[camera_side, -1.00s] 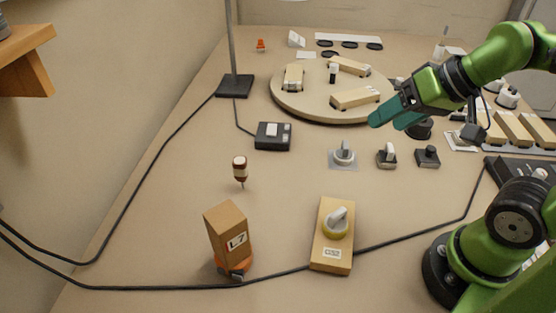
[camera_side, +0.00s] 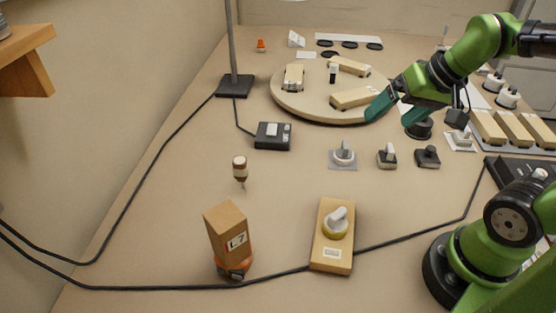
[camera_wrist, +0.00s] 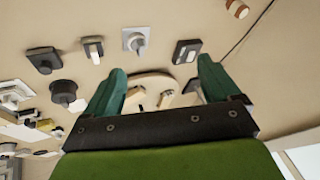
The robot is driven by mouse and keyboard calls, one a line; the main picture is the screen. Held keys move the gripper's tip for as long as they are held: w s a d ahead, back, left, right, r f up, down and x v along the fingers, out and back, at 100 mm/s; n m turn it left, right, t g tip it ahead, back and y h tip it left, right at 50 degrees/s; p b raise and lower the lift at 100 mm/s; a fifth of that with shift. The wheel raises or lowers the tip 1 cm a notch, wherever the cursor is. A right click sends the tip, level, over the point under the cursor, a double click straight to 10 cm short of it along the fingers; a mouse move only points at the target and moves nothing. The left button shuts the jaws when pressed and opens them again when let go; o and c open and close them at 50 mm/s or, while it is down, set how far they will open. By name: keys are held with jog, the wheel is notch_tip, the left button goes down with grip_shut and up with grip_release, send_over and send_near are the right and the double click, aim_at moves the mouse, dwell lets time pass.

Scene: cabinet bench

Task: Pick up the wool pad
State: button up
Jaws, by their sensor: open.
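Two white round pads with dark knobs, (camera_side: 494,84) and (camera_side: 507,98), lie at the right back of the bench in the side view. They may be wool pads; I cannot tell which thing is the wool pad. My gripper (camera_side: 389,117) is open and empty, with teal fingers spread, above the right edge of the round board. In the wrist view my gripper (camera_wrist: 160,70) shows nothing between its fingers except part of the round board (camera_wrist: 152,82) beyond them.
The round board (camera_side: 290,104) bears several wooden blocks. A black round knob piece (camera_side: 418,129) stands near my gripper. Small knobbed pieces, (camera_side: 343,153) and (camera_side: 387,156), stand in front. Wooden bars (camera_side: 514,128) lie at right. A black cable crosses the bench; the left middle is mostly clear.

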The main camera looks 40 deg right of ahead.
jog(key=w+d+f+n+g, duration=0.3)
jog(key=d+f+n, duration=0.1)
jog(key=d, duration=0.7)
jog(key=n+g, duration=0.2)
jog(key=n, duration=0.8)
send_over(391, 147)
jog(key=s+d, duration=0.1)
jog(key=f, duration=1.2)
jog(key=w+a+f, duration=0.1)
jog(key=f, duration=0.4)
jog(key=shift+a+f, duration=0.1)
jog(key=shift+f, duration=0.3)
jog(key=shift+w, duration=0.1)
jog(key=c, duration=1.1)
